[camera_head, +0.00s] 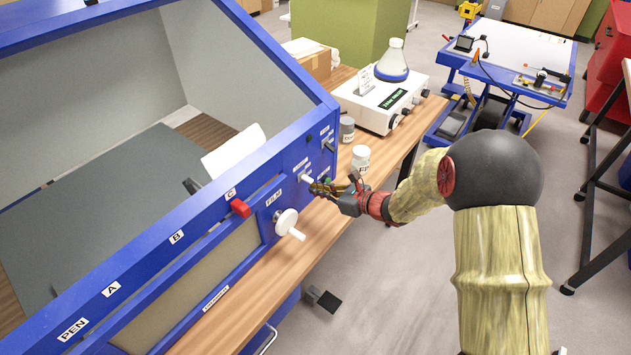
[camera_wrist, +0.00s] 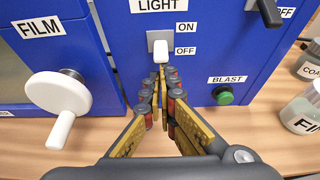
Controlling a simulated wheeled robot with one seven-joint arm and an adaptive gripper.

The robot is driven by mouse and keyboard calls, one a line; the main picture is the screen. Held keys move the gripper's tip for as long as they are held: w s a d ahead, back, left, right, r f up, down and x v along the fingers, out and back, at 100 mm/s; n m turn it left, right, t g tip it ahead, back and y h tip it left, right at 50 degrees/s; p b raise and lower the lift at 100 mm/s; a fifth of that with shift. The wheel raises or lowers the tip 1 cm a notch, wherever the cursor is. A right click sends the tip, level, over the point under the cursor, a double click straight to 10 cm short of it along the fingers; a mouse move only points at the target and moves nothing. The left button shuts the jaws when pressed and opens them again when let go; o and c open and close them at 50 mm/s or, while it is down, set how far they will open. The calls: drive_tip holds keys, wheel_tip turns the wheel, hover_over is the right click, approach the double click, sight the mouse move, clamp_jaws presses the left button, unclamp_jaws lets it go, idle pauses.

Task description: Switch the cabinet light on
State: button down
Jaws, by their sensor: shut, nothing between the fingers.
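The blue cabinet (camera_head: 258,200) fills the left of the head view. In the wrist view its front panel (camera_wrist: 205,60) carries a LIGHT label above a white switch lever (camera_wrist: 161,50) on a grey plate, with ON marked above OFF. The lever hangs downward, at the level of the OFF label. My gripper (camera_wrist: 162,78) is shut and empty, its fingertips just below the lever's lower end; I cannot tell whether they touch it. In the head view my gripper (camera_head: 318,188) is at the cabinet's front panel, and it hides part of the switch area.
A white FILM knob (camera_wrist: 60,100) sticks out left of the switch. A green BLAST button (camera_wrist: 224,96) is at lower right, and a dark lever (camera_wrist: 270,12) at upper right. Small jars (camera_head: 361,158) and a white instrument (camera_head: 385,98) stand on the wooden bench.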

drive_tip(key=r+g+h+p, duration=0.1)
drive_tip(key=p, duration=0.2)
drive_tip(key=shift+s+d+h+p, duration=0.1)
drive_tip(key=shift+h+p, duration=0.2)
drive_tip(key=shift+p, duration=0.05)
drive_tip(key=shift+r, duration=0.1)
drive_tip(key=shift+r+p, duration=0.45)
drive_tip(key=shift+r, duration=0.35)
wheel_tip(320, 180, down, 4)
drive_tip(key=d+b, duration=0.1)
drive_tip(key=b, duration=0.2)
drive_tip(key=a+r+p+v, duration=0.1)
drive_tip(key=v, duration=0.9)
drive_tip(key=shift+r, duration=0.55)
drive_tip(key=shift+d, duration=0.15)
